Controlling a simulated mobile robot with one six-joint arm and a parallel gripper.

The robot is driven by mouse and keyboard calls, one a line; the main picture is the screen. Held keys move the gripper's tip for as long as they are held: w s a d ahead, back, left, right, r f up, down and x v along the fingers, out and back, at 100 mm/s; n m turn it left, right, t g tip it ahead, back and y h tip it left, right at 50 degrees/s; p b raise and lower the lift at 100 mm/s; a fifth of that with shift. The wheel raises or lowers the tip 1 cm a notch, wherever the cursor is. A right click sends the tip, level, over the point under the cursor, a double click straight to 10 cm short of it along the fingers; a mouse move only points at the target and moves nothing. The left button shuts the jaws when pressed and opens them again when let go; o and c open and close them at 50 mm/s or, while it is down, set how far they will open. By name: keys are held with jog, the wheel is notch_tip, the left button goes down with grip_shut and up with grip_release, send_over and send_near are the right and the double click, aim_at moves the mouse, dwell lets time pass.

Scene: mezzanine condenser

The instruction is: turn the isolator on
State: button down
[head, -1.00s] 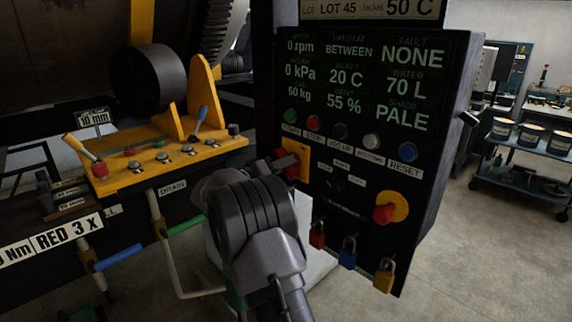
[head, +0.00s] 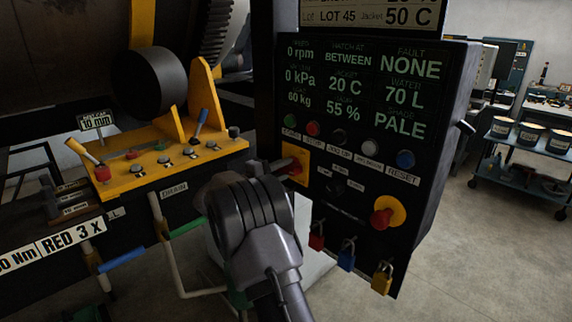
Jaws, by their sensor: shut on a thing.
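The isolator is a red handle (head: 297,166) on a yellow plate (head: 303,153), at the left side of the black control panel (head: 433,205). My gripper (head: 283,168) is at the plate and shut on the red handle. My wrist and the gripper's dark fingers hide part of the handle, so its exact angle is hard to read.
A red emergency button on a yellow disc (head: 382,218) sits lower right on the panel. Red, blue and yellow padlocks (head: 346,254) hang beneath. A yellow lever console (head: 165,165) stands close left of my arm. Floor at right is clear before a trolley (head: 520,165).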

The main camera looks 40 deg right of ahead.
jog(key=n+p, duration=0.2)
jog(key=n, duration=0.1)
jog(key=shift+r+n, duration=0.1)
jog(key=shift+n, duration=0.2)
jog(key=shift+n+p, duration=1)
jog(key=shift+n, duration=0.8)
jog(key=shift+f, duration=0.2)
jog(key=c, duration=1.2)
grip_release()
jog(key=shift+c, duration=0.2)
jog(key=s+a+p, duration=0.1)
jog(key=a, duration=1.6)
jog(key=shift+s+a+p, duration=0.2)
jog(key=shift+s+p, duration=0.05)
jog(key=shift+p, duration=0.1)
